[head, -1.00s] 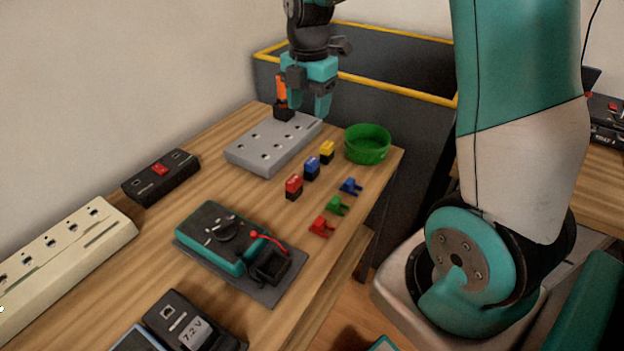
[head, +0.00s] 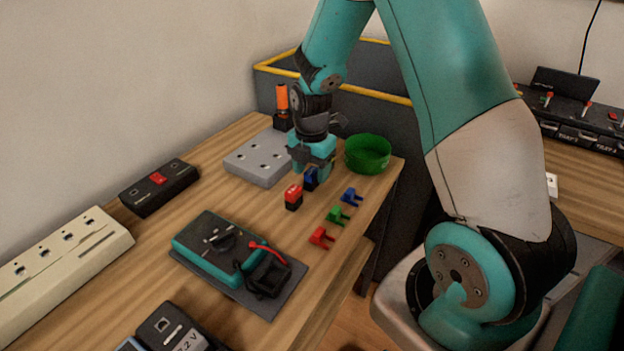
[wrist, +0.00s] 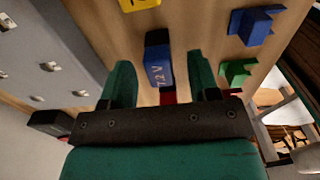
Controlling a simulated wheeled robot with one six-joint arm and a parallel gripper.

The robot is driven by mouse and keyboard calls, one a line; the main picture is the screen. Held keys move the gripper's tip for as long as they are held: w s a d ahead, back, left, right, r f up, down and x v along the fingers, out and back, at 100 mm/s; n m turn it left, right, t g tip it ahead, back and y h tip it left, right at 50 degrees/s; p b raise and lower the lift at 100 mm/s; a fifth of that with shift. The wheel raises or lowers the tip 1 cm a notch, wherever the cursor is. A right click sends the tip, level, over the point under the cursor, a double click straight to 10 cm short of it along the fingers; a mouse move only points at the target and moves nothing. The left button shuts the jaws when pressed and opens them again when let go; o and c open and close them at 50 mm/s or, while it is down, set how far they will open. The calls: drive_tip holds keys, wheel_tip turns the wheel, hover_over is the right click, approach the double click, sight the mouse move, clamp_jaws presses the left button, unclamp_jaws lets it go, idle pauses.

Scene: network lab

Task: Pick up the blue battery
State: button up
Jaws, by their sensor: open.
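The blue battery (head: 311,179), a small block with a blue top and dark base, stands on the wooden table beside the red battery (head: 293,196). In the wrist view the blue battery (wrist: 158,62) shows its "7.2V" label and lies between the two teal fingers, a little beyond them. My gripper (head: 312,172) is open, low over the table at the blue battery, with a gap on each side of it in the wrist view (wrist: 162,82). A bit of the red battery (wrist: 168,96) shows below it. The yellow battery (wrist: 138,4) is at the top edge of the wrist view.
A grey socketed block (head: 258,160) is to the left, and a green bowl (head: 367,154) to the right. Blue (head: 352,195), green (head: 338,216) and red (head: 321,238) clips line the table's right side. A teal multimeter (head: 215,245) is nearer the camera.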

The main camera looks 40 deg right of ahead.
drive_tip(key=shift+f, duration=1.5)
clamp_jaws()
drive_tip(key=shift+r, duration=0.1)
